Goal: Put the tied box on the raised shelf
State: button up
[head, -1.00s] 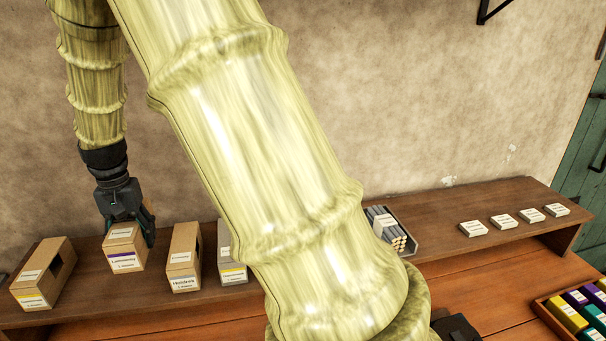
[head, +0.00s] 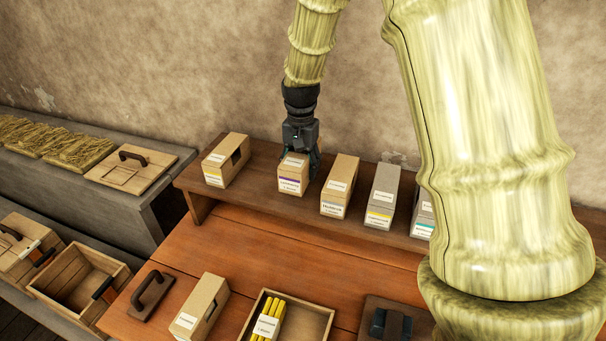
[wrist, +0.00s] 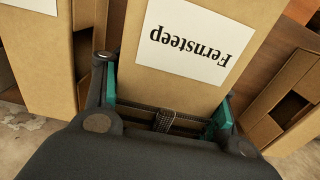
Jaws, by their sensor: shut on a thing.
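A cardboard box (head: 292,174) with a white label and a purple stripe stands upright in the row on the raised brown shelf (head: 262,208). My gripper (head: 311,158) is above and behind it, with its fingers shut on the box's upper part. In the wrist view the box (wrist: 160,85) fills the middle between the teal-edged fingers, and its top label reads "Fernsteep" upside down. A dark woven strip shows at the box's near end; I cannot tell whether it is a tie. The box seems to touch the shelf, but its underside is hidden.
A box (head: 226,160) stands left of the held one; a tan box (head: 339,186) and a grey box (head: 381,197) stand right. Below are another box (head: 200,308), a tray with yellow sticks (head: 267,318) and an open wooden crate (head: 80,281). My arm hides the right side.

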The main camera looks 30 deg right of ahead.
jog(key=shift+w+a+f, duration=0.1)
jog(key=shift+a+f, duration=0.05)
jog(key=shift+f, duration=0.5)
notch_tip(320, 180, down, 3)
jog(key=shift+r+p, duration=0.2)
jog(key=shift+p, duration=0.55)
jog(key=shift+f, duration=0.15)
jog(key=shift+f, duration=0.15)
jog(key=o, duration=1)
jog(key=shift+o, duration=0.2)
jog(key=shift+r, duration=0.2)
jog(key=shift+r+b, duration=2.15)
jog(key=shift+r, duration=3.8)
